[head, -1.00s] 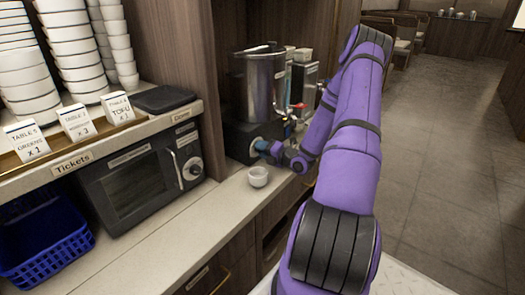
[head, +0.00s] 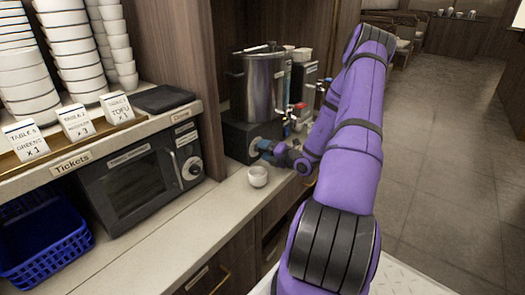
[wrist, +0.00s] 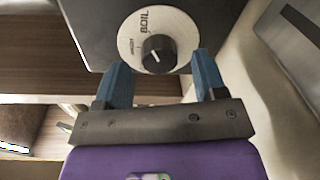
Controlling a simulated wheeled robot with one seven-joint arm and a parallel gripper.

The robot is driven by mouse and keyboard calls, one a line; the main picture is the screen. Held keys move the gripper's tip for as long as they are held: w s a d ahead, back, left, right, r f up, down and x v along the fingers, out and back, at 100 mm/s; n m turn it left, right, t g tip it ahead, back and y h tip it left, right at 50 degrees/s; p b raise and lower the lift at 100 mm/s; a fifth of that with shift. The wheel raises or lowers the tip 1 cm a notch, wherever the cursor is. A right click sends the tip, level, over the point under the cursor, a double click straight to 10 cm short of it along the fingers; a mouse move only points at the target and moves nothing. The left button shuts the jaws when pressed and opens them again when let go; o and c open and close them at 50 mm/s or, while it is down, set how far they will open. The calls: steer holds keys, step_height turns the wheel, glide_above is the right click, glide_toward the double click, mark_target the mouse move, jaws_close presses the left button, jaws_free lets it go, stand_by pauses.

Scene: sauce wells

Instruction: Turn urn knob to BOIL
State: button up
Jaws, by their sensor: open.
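The steel urn (head: 265,88) stands on a dark base (head: 238,137) at the back of the counter. Its black knob (wrist: 158,50) sits on a round pale dial (wrist: 180,28) in the wrist view. The word BOIL is printed above the knob there, with a smaller label to the left. The knob's white pointer line slants toward the lower left in that view, away from BOIL. My gripper (wrist: 160,70) is open and empty, its two blue fingers one on each side below the knob, apart from it. In the head view my gripper (head: 266,150) partly hides the dial.
A dark microwave-like oven (head: 135,185) stands to the left. The front counter (head: 170,245) is mostly clear.

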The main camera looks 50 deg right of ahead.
steer(key=s, duration=0.6)
steer(key=s+d, duration=0.1)
steer(key=s, duration=0.2)
steer(key=shift+s+r, duration=0.1)
steer(key=shift+r, duration=0.25)
steer(key=w+a+r+n+g+y, duration=0.1)
steer(key=a+r+n+g+y, duration=0.4)
steer(key=a+r+n, duration=0.65)
steer(key=w+a+r+n+g+y, duration=0.25)
steer(key=a+r+n+g, duration=0.5)
steer(key=a+n, duration=0.6)
steer(key=s+a+r+n+h, duration=0.4)
steer(key=s+r+n, duration=0.4)
steer(key=n, duration=0.4)
steer(key=s+a+r+n+h, duration=0.5)
steer(key=s+a+r+n, duration=0.2)
steer(key=s+n, duration=0.3)
steer(key=shift+s+r+n+t, duration=0.4)
steer(key=shift+r+n, duration=0.3)
steer(key=shift+n, duration=0.3)
steer(key=shift+a+h, duration=0.1)
steer(key=shift+h, duration=0.15)
